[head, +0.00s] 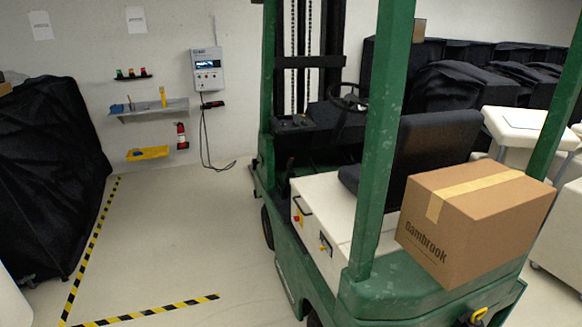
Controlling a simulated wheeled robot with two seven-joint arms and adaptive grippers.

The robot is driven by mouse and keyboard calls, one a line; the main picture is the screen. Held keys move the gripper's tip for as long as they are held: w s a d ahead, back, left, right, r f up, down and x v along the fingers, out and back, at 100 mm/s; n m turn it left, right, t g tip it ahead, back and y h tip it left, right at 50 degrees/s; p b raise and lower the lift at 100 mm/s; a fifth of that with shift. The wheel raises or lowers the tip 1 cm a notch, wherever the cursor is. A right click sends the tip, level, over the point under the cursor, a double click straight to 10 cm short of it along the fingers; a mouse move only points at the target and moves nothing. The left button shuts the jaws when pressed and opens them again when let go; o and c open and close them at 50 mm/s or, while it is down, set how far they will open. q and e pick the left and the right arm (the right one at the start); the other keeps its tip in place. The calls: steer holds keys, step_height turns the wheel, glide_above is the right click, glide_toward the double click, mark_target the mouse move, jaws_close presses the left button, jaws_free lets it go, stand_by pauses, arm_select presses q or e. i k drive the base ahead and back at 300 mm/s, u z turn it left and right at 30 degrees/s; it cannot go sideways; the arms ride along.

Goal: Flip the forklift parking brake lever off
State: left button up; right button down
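A green forklift (375,150) stands at the centre right, with a black seat (432,145) and a steering wheel (347,97). Its cream side panel carries a small control with red and yellow parts (297,218) and, to its right, a yellow and dark fitting (325,245). A dark upright shape (289,165) stands at the front of the footwell. I cannot tell for sure which of these is the parking brake lever, nor its position. Neither of my grippers is in view.
A cardboard box (475,220) sits on the forklift's rear. Black covered carts stand at the left (50,180) and back right (465,90). A charger box (207,70) and a shelf (150,108) hang on the wall. The floor left of the forklift is clear, edged by striped tape (92,240).

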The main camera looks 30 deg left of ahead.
mark_target(291, 161)
steer(key=u, duration=0.65)
steer(key=i, duration=0.6)
steer(key=u, duration=1.1)
steer(key=i, duration=1.5)
steer(key=z, duration=0.55)
steer(key=i, duration=0.3)
steer(key=z, duration=0.3)
